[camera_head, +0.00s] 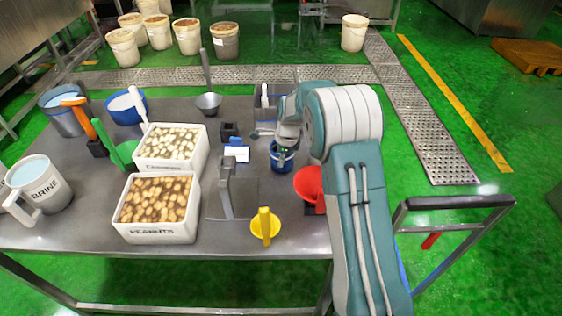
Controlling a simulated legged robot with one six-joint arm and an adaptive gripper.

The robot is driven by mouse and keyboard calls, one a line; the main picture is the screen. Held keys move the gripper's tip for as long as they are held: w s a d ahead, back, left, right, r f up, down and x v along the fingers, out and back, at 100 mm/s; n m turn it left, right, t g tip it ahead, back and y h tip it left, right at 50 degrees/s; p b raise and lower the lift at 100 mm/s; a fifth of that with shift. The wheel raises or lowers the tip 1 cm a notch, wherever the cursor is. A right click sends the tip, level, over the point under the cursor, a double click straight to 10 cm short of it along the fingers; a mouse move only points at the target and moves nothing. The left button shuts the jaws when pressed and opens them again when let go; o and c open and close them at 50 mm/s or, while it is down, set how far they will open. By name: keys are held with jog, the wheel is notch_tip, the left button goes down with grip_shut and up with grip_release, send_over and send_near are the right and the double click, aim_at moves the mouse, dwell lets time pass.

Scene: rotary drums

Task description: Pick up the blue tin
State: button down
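The blue tin (290,163) stands upright on the grey table, right of the middle of the table. My arm reaches in from the right, and my gripper (283,150) points down at the tin's mouth. The gripper's lower end overlaps the tin's opening. The fingers are small and partly hidden, so I cannot tell whether they are apart or closed, or whether they touch the tin.
A yellow scoop (265,228) lies in front. White boxes of peanuts (160,237) and paler nuts (170,167) stand left. A blue-handled tool and white card (236,155) are close left of the tin.

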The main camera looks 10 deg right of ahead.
notch_tip(320, 180, up, 2)
jog(key=shift+r, duration=0.2)
jog(key=w+d+r, duration=0.5)
jog(key=d+r, duration=0.5)
jog(key=d, duration=0.3)
jog(key=shift+w, duration=0.2)
jog(key=shift+s, duration=0.15)
